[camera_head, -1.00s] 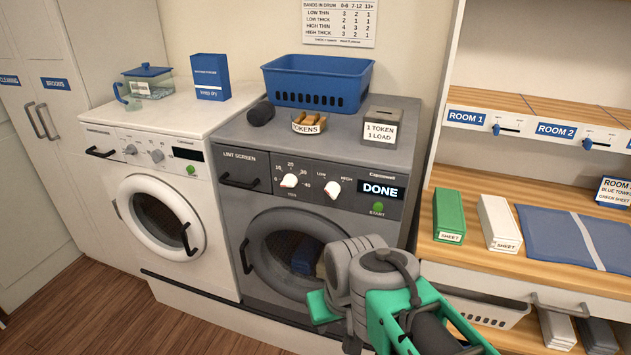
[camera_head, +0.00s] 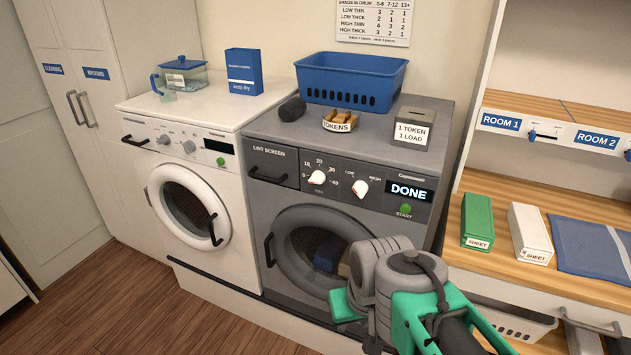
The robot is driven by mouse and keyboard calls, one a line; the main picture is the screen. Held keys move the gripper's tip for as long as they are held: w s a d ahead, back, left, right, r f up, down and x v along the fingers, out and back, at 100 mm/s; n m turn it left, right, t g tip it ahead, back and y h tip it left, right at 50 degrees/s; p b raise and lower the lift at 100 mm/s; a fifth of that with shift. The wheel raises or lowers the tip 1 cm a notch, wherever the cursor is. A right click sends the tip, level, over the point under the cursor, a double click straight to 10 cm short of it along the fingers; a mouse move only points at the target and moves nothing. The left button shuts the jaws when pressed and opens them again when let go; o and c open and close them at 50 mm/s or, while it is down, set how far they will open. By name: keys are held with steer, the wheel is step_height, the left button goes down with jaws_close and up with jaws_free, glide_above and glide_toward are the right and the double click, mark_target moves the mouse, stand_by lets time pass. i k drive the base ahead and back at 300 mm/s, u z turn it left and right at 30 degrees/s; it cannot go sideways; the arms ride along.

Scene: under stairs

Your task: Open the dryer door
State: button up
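The dryer (camera_head: 262,207) is the grey machine in the middle, with its display reading DONE. Its round door (camera_head: 284,236) is shut, with a dark upright handle (camera_head: 269,250) on the left side. Blue and pale cloth (camera_head: 330,252) shows through the door glass. My arm, in grey and green, comes in from the lower right and covers the lower right of the dryer front. The end of my gripper (camera_head: 345,308) is at the lower right of the door, apart from the handle. Its fingers cannot be made out clearly.
A white washer (camera_head: 148,150) stands left of the dryer. On the dryer are a blue basket (camera_head: 350,80), a token tray (camera_head: 341,122) and a token box (camera_head: 412,126). A wooden shelf unit (camera_head: 480,215) stands close on the right. Floor (camera_head: 120,305) at lower left is clear.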

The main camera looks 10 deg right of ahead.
mark_target(296, 218)
steer(key=k, duration=0.6)
steer(key=u, duration=0.75)
steer(key=i, duration=1.25)
steer(key=u, duration=0.4)
